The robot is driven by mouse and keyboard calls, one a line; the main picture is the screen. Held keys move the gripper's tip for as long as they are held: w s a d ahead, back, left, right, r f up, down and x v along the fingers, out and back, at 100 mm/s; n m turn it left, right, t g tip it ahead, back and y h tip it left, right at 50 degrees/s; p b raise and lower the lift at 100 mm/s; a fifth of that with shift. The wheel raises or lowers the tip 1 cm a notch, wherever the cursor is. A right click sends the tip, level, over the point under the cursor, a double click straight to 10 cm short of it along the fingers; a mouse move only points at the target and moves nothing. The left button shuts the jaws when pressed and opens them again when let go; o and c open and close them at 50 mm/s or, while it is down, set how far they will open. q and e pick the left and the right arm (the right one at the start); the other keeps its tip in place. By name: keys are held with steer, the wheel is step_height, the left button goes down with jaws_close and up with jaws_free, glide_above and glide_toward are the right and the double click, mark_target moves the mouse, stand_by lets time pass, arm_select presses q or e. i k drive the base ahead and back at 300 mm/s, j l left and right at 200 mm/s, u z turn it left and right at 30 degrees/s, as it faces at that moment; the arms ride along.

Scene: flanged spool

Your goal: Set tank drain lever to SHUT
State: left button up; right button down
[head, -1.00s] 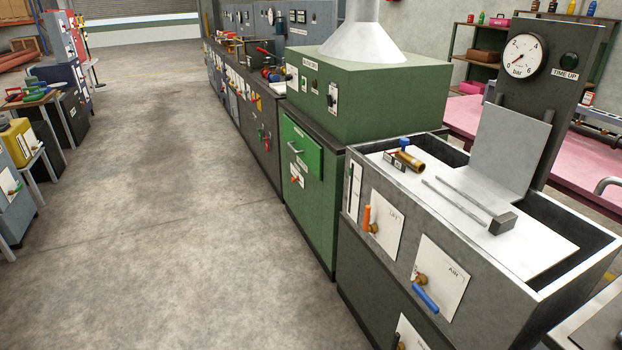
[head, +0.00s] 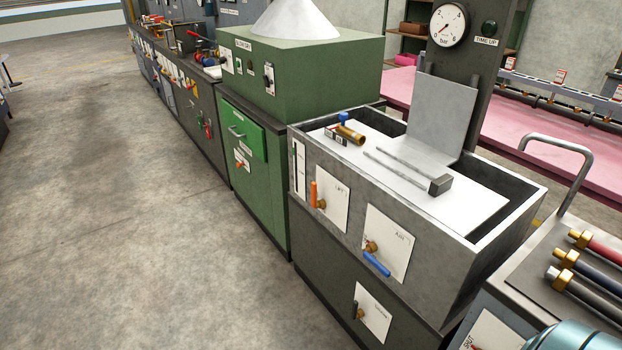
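The grey tank (head: 340,185) stands at the right of the head view, with a white platform in its open top. Low on its dark front is a white plate (head: 375,318) whose small print I cannot read surely; it may say DRAIN. On that plate a dark lever (head: 355,310) sits at a brass fitting, roughly upright. Higher up, an orange lever (head: 314,194) stands upright on the LIFT plate, and a blue lever (head: 377,264) slants down to the right on the AIR plate. Neither of my grippers is in view.
A green cabinet (head: 262,180) with a hood adjoins the tank on the left. A trolley (head: 530,270) with hoses and a curved handle stands close at the right. A pink-topped table (head: 540,150) is behind. The concrete floor (head: 120,230) at the left is clear.

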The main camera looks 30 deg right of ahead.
mark_target(356, 314)
steer(key=z, duration=1.35)
